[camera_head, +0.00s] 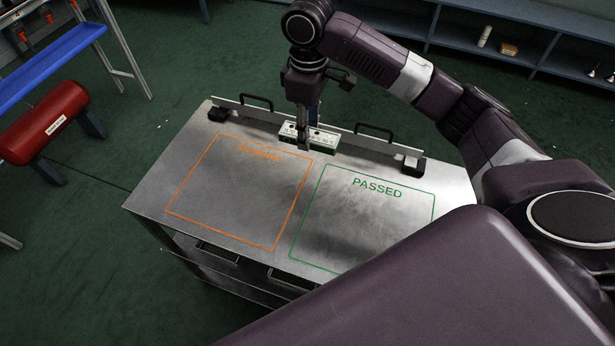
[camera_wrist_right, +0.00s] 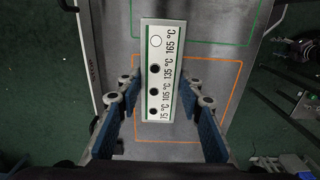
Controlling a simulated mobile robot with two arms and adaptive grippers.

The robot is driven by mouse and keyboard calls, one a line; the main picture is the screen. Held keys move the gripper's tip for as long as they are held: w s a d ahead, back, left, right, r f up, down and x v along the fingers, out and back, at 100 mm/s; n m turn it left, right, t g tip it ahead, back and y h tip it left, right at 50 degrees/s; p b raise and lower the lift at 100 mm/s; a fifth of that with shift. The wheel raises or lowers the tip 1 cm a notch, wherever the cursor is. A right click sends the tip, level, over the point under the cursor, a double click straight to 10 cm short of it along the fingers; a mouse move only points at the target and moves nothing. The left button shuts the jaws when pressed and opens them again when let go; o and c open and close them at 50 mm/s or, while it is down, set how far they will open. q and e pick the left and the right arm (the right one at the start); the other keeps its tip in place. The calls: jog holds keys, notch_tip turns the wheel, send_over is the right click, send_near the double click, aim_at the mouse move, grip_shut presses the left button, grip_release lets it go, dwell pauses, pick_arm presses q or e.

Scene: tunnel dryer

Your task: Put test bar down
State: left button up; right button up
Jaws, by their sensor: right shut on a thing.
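The test bar (camera_head: 312,139) is a small white bar with a green edge. The right wrist view shows its face (camera_wrist_right: 163,80) with round spots and temperature labels from 75 to 165 °C. My right gripper (camera_head: 303,143) points down at it near the back of the table. In the wrist view the fingers of this gripper (camera_wrist_right: 158,112) stand on both sides of the bar, holding it; the contact surfaces are hidden. The table (camera_head: 220,185) has an orange outline on the left and a green outline marked PASSED (camera_head: 377,188) on the right. My left gripper is out of view.
A rail (camera_head: 350,141) with two black handles runs along the table's back edge, with dark blocks at both ends. Grey shelves (camera_head: 478,52) stand behind.

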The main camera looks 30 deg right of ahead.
send_over(309, 180)
notch_tip(309, 180, down, 11)
jog(key=shift+w+f+p, duration=0.1)
jog(key=shift+f+p, duration=0.05)
jog(key=shift+p, duration=0.2)
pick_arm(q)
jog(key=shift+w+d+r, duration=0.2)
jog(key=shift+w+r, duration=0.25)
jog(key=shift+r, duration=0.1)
pick_arm(e)
jog(key=shift+f, duration=2.3)
jog(key=shift+f, duration=0.1)
jog(key=o, duration=1.2)
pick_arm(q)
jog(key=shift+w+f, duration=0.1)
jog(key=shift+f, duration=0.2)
pick_arm(e)
notch_tip(309, 180, up, 12)
jog(key=shift+r, duration=0.15)
jog(key=shift+a, duration=0.1)
